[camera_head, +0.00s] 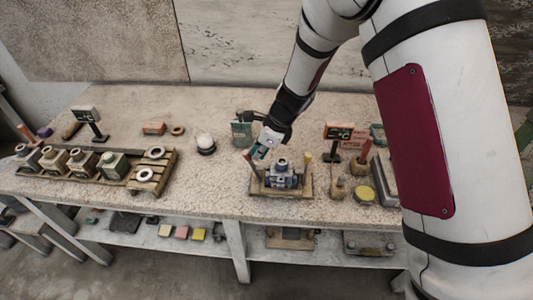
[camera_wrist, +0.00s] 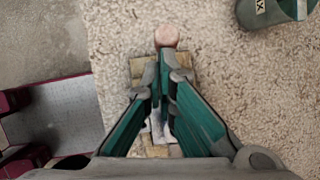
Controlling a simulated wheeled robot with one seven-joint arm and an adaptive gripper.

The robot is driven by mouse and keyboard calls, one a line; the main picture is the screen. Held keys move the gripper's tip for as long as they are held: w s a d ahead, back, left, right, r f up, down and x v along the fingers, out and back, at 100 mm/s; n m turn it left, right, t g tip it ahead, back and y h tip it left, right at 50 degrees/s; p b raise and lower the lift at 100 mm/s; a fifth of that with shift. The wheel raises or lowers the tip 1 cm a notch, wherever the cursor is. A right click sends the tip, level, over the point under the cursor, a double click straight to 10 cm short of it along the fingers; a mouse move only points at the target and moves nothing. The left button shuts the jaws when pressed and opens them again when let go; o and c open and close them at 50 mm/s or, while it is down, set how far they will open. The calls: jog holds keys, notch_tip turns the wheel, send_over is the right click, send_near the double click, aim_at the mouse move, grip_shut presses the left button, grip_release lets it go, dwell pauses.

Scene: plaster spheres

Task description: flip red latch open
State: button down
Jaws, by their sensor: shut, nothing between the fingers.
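A blue-grey device (camera_head: 282,178) stands on a wooden base (camera_head: 280,193) near the front edge of the bench. Upright pegs (camera_head: 307,166) flank it. My gripper (camera_head: 248,159) is over the left side of this base, pointing down, with teal fingers shut and empty. In the wrist view its fingertips (camera_wrist: 167,65) are together, just below a pinkish round knob (camera_wrist: 166,36). Part of the wooden base (camera_wrist: 137,70) shows beside the fingers; the fingers hide most of the rest. I cannot make out a red latch for certain in either view.
On the left stand a row of small bottle-like blocks (camera_head: 84,163) and a slatted wooden tray (camera_head: 150,181). A white-topped round object (camera_head: 206,143) stands left of my gripper. Signs, red-topped pieces and a yellow disc (camera_head: 363,193) crowd the right. The bench middle is fairly clear.

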jog(key=shift+a+h, duration=0.8)
jog(key=shift+a, duration=0.2)
jog(key=shift+w+a+f, duration=0.1)
jog(key=shift+a+f, duration=0.15)
jog(key=shift+a, duration=0.45)
jog(key=shift+a+f, duration=0.2)
jog(key=shift+a, duration=0.5)
jog(key=p+v, duration=0.1)
jog(key=v, duration=1.2)
jog(key=shift+d, duration=0.25)
